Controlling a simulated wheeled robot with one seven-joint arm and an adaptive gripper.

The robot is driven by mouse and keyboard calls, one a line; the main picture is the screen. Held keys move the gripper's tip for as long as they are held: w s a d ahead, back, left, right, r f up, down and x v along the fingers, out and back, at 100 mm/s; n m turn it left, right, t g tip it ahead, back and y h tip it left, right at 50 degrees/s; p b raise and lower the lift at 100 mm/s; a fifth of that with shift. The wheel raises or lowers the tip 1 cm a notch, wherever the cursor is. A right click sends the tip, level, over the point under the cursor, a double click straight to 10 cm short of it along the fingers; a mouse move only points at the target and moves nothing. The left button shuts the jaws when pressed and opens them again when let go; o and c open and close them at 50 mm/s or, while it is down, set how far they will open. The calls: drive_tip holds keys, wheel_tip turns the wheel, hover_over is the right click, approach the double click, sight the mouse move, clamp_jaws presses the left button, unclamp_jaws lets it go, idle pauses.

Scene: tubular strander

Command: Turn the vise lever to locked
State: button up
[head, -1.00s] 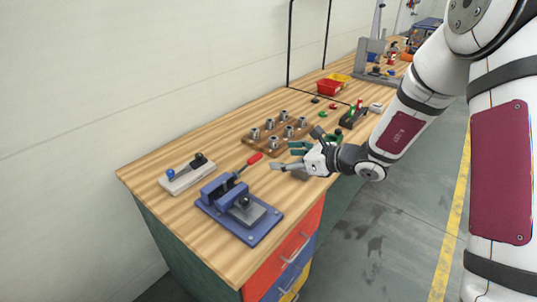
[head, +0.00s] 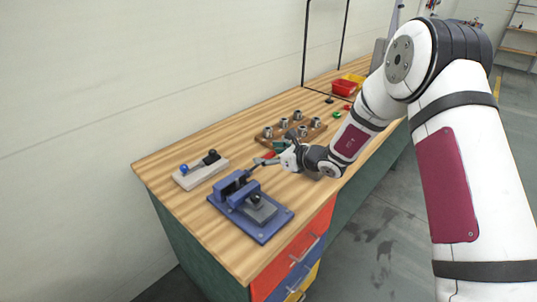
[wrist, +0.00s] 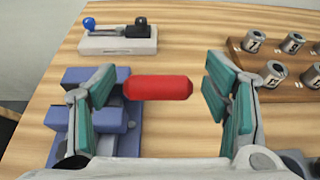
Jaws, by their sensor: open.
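The blue vise (head: 251,207) stands on the wooden bench near its front corner. Its lever ends in a red grip; in the head view only a bit of the red shows, by my gripper (head: 277,161). In the wrist view the red grip (wrist: 158,88) lies sideways between the teal finger pads of my gripper (wrist: 170,100). My gripper is open, with a gap at each end of the red grip, wider on the right. The blue vise body (wrist: 97,120) is partly hidden behind the left finger.
A pale block with a blue-knobbed lever (head: 201,172) lies left of the vise. A wooden rack with metal cylinders (head: 297,131) stands behind my gripper. A red bin (head: 343,88) is farther back. The bench between block and rack is clear.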

drive_tip(key=shift+w+a+f, duration=0.1)
drive_tip(key=shift+w+a, duration=0.05)
drive_tip(key=shift+a, duration=0.05)
